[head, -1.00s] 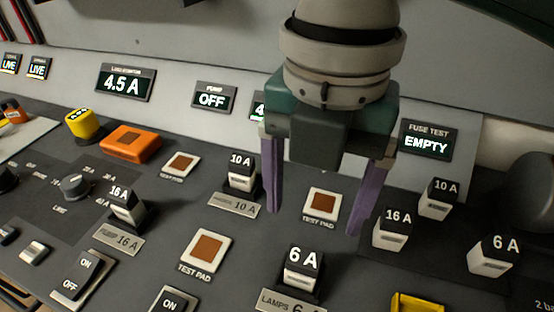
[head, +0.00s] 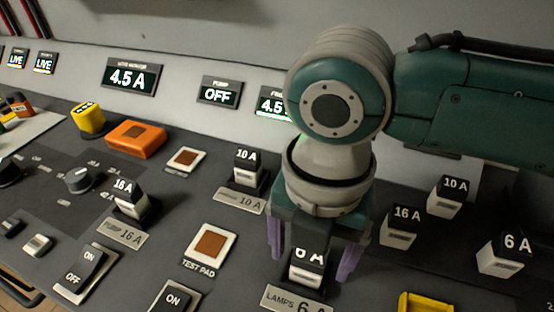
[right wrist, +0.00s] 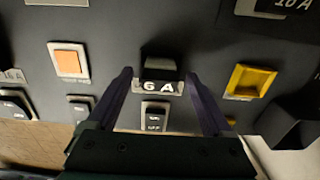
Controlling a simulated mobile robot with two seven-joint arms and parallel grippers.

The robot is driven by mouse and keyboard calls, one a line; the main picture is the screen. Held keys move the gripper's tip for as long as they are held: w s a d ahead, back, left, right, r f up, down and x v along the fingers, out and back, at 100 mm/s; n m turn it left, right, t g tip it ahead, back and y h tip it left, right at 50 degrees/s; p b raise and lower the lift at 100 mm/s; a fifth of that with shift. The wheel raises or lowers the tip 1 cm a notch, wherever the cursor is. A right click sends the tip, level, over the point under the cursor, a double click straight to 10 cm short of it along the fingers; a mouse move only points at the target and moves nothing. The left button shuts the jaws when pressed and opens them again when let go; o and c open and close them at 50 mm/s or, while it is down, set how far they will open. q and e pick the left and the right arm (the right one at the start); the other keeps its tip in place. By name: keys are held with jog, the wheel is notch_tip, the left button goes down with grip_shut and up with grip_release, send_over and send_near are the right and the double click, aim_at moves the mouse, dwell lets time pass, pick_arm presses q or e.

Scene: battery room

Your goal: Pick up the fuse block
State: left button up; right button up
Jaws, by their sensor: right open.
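A black-and-white 6 A fuse block (head: 307,268) stands upright in the panel above the LAMPS plate (head: 297,301). My right gripper (head: 312,262) is open, pointing down, with one purple finger on each side of this block. Its palm hides part of the block's top. In the right wrist view, the block (right wrist: 160,70) lies between the two open fingertips (right wrist: 158,76), with a gap on both sides. I cannot tell how deep the fingers reach. My left gripper is not in view.
Other fuse blocks stand nearby: a 10 A (head: 248,168) and a 16 A (head: 130,199) at left, and a 16 A (head: 399,229), a 10 A (head: 449,197) and a 6 A (head: 503,251) at right. A yellow holder (head: 427,302) and a rocker switch (head: 172,299) are close by.

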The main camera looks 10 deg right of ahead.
grip_shut()
dwell(0.5)
jog(key=shift+r, duration=0.15)
